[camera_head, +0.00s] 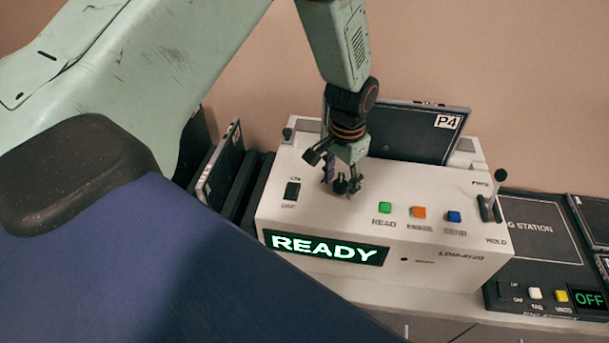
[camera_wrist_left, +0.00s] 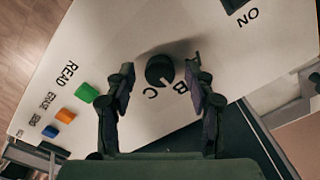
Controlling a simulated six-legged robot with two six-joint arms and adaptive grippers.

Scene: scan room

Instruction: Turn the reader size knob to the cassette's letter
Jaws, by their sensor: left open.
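The black round size knob (camera_head: 341,186) sits on the white reader's (camera_head: 292,222) sloping top; it also shows in the left wrist view (camera_wrist_left: 158,68). Letters B and C are legible beside it; a further letter is partly hidden by a finger. I cannot tell where the knob points. My left gripper (camera_head: 339,174) is open over the knob. In the wrist view its fingers (camera_wrist_left: 160,76) stand on either side, and contact is unclear. A dark cassette (camera_head: 400,135) labelled P4 stands in the reader's back; no size letter is legible on it. My right gripper is out of view.
The reader's display (camera_head: 325,247) says READY. Green (camera_head: 385,208), orange (camera_head: 418,212) and blue (camera_head: 454,217) buttons lie right of the knob, then an upright lever (camera_head: 494,192). A switch (camera_head: 291,191) is left. Another dark panel (camera_head: 220,165) leans at the left.

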